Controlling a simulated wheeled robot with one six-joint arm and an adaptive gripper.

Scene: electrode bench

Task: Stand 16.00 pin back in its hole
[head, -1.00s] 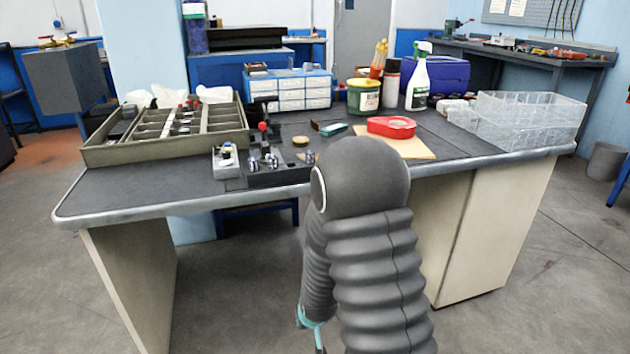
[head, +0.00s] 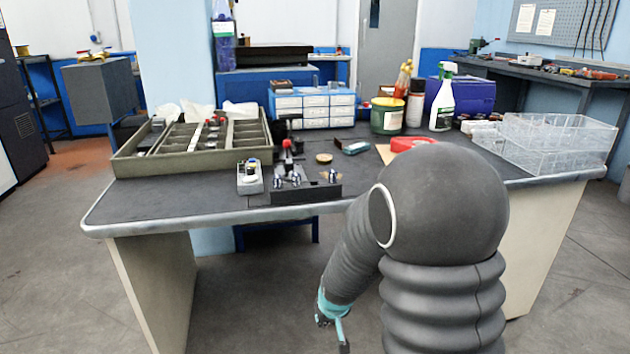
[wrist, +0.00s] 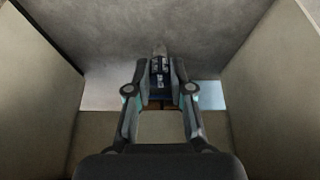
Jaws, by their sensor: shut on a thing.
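My gripper (head: 333,318) hangs low in front of the bench, apart from it. In the wrist view my gripper (wrist: 160,72) is shut on a small piece; a short grey pin end (wrist: 160,50) shows beyond the fingertips. I cannot read any size on it. A low black block (head: 308,196) stands near the bench's front edge, with several small silver pins (head: 296,181) in or beside it. Its holes are too small to make out.
The grey-topped bench (head: 220,203) has a metal front edge. Left of the block are a small grey box (head: 249,186) and a divided tray (head: 120,165). A red-knobbed clamp (head: 287,144) rises behind it. Clear plastic bins (head: 560,150) stand at right. The front left top is bare.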

